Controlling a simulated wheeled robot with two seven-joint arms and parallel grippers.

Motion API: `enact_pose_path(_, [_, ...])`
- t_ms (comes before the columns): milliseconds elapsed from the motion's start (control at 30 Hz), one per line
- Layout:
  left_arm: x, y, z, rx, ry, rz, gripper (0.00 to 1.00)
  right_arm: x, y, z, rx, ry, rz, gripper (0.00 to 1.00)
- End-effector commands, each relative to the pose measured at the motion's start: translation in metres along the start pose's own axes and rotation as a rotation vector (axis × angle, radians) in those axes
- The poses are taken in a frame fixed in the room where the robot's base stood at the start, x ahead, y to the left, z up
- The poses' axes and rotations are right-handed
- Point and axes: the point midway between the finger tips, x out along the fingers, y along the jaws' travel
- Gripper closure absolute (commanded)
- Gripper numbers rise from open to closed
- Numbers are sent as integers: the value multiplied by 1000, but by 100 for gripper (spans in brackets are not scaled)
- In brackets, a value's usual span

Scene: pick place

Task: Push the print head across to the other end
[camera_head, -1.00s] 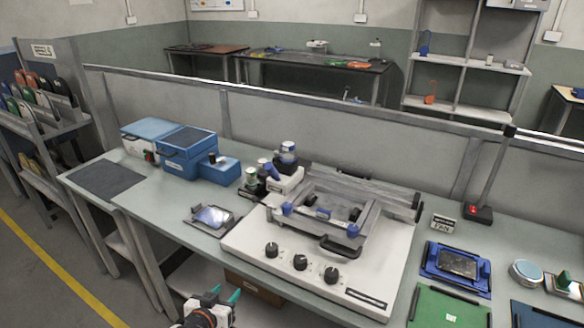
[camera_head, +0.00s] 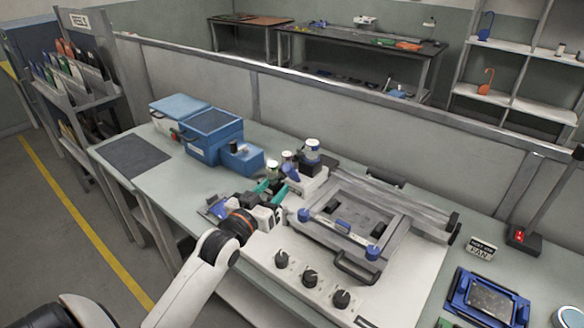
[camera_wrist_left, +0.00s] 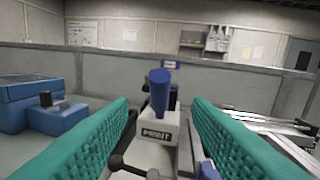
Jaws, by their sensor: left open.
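The print head (camera_head: 308,182) is a white block with a blue knob at the left end of the grey printer frame (camera_head: 385,205). In the left wrist view the print head (camera_wrist_left: 155,138) carries the label "PRINT" and its blue handle (camera_wrist_left: 160,92) stands upright ahead, between the finger lines. My left gripper (camera_head: 271,189) has teal fingers, is open and empty, and is just left of the print head. In the left wrist view the gripper (camera_wrist_left: 161,105) spreads to both sides of the knob. The right gripper does not show.
Blue boxes (camera_head: 212,137) stand behind left. Small jars (camera_head: 273,169) stand close behind the gripper. The white printer base has black knobs (camera_head: 310,279) in front. A blue tray (camera_head: 488,300) lies at right. A grey partition (camera_head: 330,108) runs behind the bench.

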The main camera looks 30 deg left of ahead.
Motion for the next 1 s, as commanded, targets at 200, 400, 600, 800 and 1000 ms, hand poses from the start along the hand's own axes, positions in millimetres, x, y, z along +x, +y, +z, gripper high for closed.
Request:
enact_pose_path(200, [47,0,2,0,-2,0,55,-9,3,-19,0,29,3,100])
enact_pose_path(400, [76,0,1,1,0,0,55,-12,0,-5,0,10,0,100])
enact_pose_path(600, [88,0,0,1,0,0,55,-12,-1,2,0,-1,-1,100])
enact_pose_path(800, [88,0,0,1,0,0,55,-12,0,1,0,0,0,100])
enact_pose_path(1000, [88,0,0,1,1,0,80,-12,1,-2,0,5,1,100])
